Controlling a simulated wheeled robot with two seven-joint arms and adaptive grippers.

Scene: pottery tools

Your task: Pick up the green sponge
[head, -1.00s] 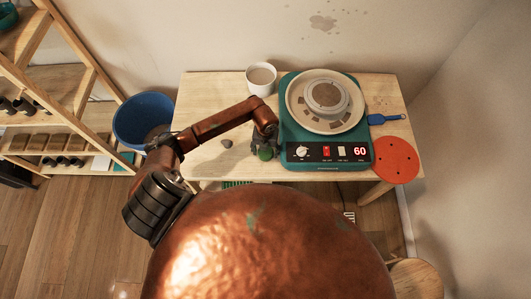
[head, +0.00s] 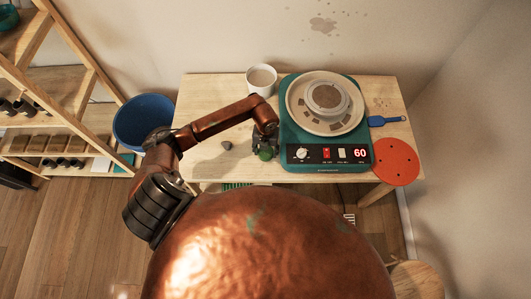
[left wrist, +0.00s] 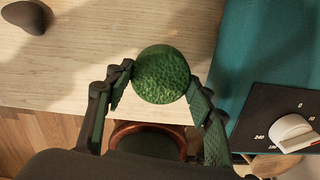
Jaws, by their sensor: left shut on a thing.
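The green sponge (left wrist: 161,75) is round and textured. In the left wrist view it sits between the two fingers of my left gripper (left wrist: 160,85), which is shut on it. In the head view the sponge (head: 265,154) shows as a small green disc under my left gripper (head: 265,146), at the table's front edge, just left of the teal pottery wheel (head: 326,166). I cannot tell whether the sponge touches the table. My right gripper does not show.
A small grey stone-like lump (head: 227,145) lies left of the sponge on the wooden table (head: 205,95). A white cup (head: 261,80) stands behind. A red disc (head: 396,161) and a blue tool (head: 386,120) lie right of the wheel. A blue bucket (head: 143,121) stands left.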

